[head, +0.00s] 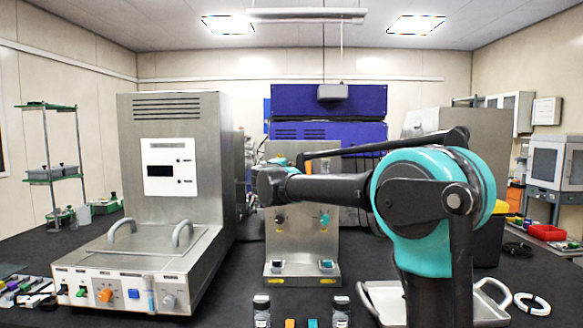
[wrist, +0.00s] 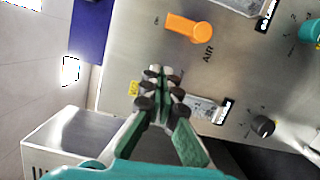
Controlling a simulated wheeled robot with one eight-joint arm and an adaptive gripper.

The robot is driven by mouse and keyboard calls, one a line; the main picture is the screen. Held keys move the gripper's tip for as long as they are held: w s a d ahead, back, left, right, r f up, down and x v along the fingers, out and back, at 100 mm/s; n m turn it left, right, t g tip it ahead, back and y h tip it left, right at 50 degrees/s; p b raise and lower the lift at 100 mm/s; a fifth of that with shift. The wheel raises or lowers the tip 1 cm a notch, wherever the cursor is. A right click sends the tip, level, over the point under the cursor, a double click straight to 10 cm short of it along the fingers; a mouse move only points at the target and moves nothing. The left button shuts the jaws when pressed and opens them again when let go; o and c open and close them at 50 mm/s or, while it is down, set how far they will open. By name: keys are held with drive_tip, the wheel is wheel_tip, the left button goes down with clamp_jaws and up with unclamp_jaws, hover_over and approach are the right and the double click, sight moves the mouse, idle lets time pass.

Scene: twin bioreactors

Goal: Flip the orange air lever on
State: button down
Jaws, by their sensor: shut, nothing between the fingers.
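The orange air lever (wrist: 187,27) is at the top of the wrist view, on a brushed-metal panel (wrist: 125,50). The word AIR is printed beside it. Its handle lies across the picture, with one end toward the left near a small mark I cannot read clearly. My gripper (wrist: 160,74) is shut and empty, its tips below and left of the lever in the wrist view, with a gap between. In the head view my arm reaches across to the upright metal panel (head: 302,245), and its wrist hides much of the panel's upper part.
A teal lever (wrist: 311,30) and a black knob (wrist: 263,126) share the panel. A big metal unit (head: 175,150) with its own orange knob (head: 105,295) stands at left. A metal tray (head: 385,300) lies at front right. Small bottles (head: 262,310) stand before the panel.

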drive_tip(key=v, duration=0.7)
drive_tip(key=shift+w+a, duration=0.1)
drive_tip(key=shift+a, duration=0.05)
